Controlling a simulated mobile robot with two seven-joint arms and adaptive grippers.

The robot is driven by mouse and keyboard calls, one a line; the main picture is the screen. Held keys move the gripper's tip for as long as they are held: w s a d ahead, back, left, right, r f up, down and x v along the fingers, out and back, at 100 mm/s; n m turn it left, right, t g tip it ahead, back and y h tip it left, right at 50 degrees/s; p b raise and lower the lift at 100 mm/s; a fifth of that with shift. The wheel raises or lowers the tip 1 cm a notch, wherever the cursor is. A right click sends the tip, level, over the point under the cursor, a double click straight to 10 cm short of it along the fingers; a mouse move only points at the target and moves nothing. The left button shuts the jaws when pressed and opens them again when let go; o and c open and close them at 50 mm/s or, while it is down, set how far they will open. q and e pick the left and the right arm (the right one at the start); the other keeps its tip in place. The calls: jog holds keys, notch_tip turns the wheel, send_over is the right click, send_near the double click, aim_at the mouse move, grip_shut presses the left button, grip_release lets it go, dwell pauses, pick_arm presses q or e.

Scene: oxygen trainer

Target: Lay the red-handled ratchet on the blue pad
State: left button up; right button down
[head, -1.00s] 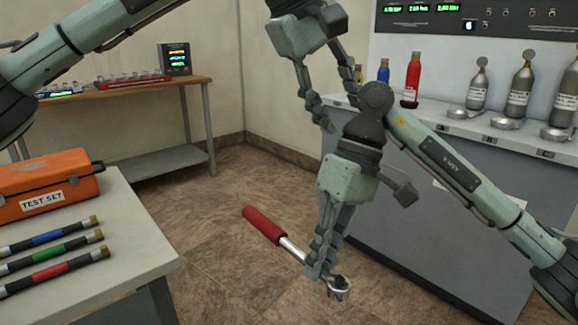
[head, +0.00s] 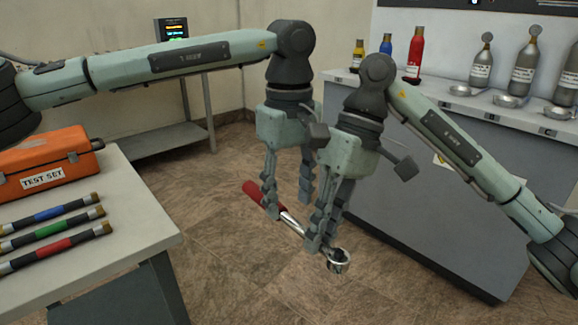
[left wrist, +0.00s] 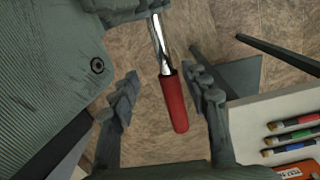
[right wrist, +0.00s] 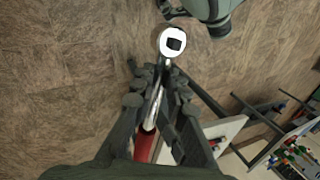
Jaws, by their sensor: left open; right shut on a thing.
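The red-handled ratchet (head: 289,222) hangs in the air over the floor, its red handle to the upper left and its round metal head to the lower right. My right gripper (head: 322,243) is shut on its metal shaft near the head, as the right wrist view (right wrist: 160,88) also shows. My left gripper (head: 288,207) is open and points down by the red handle. In the left wrist view the red handle (left wrist: 174,103) lies between the spread fingers (left wrist: 165,95), with no visible grip on it. The blue pad is not in view.
A pale table (head: 125,222) at the left holds an orange test set case (head: 50,165) and several banded rods (head: 50,217). A grey counter (head: 440,190) at the right bears bottles and small dishes. Open floor lies between them.

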pick_arm(q)
jog(key=shift+f, duration=1.35)
jog(key=shift+c, duration=0.4)
jog(key=shift+d+r, duration=0.1)
grip_shut()
pick_arm(e)
jog(key=shift+s+a, duration=0.1)
jog(key=c, duration=1.6)
grip_release()
jog(key=shift+o, duration=0.8)
